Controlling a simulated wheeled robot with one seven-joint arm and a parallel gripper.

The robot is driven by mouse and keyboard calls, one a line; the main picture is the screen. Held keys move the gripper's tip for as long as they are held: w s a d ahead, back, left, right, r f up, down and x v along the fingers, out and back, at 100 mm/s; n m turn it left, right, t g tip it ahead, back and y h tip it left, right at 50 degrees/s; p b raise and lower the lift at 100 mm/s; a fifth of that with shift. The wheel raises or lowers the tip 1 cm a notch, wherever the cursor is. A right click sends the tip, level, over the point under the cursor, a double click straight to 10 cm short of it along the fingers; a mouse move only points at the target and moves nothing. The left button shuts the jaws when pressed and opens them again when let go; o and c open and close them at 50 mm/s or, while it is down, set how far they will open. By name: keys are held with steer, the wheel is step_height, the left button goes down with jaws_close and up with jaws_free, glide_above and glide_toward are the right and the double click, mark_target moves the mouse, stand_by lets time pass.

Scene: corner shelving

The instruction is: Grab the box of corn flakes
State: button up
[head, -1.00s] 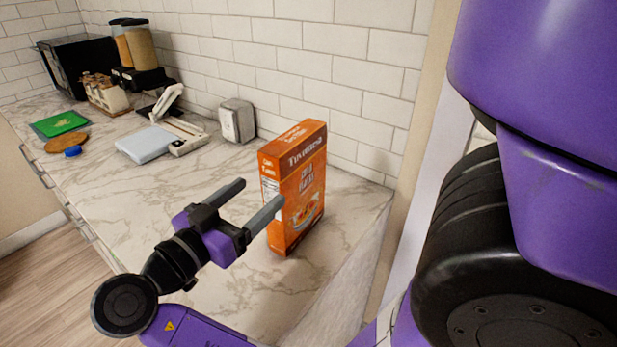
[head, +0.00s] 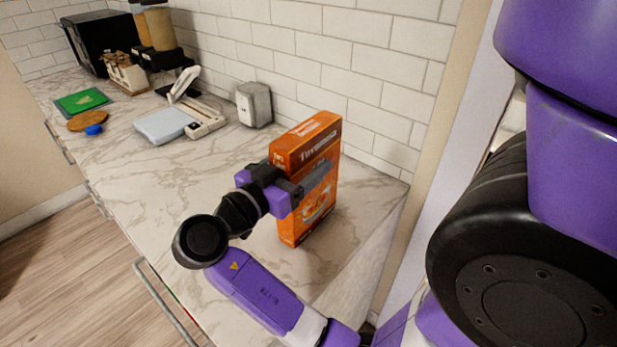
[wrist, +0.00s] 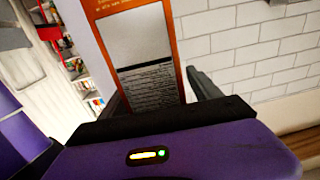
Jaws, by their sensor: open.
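The orange corn flakes box (head: 318,150) stands upright on the marble counter near its right end. My gripper (head: 302,180) is open at the box, with one finger across the box's front face in the head view. The other finger is mostly hidden there. In the wrist view the box (wrist: 175,25) rises between the two fingers of my gripper (wrist: 155,95), its printed side panel facing the camera. Whether either finger touches the box cannot be told.
The marble counter (head: 200,185) is clear left of the box. A grey metal toaster-like item (head: 254,104) stands behind, by the tiled wall (head: 350,60). A white scale-like item (head: 165,125), a green board (head: 82,101) and a round wooden board (head: 88,121) lie farther left.

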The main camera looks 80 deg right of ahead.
steer(key=shift+s+d, duration=0.1)
steer(key=shift+d, duration=0.15)
jaws_close()
steer(key=shift+r, duration=0.1)
stand_by(0.3)
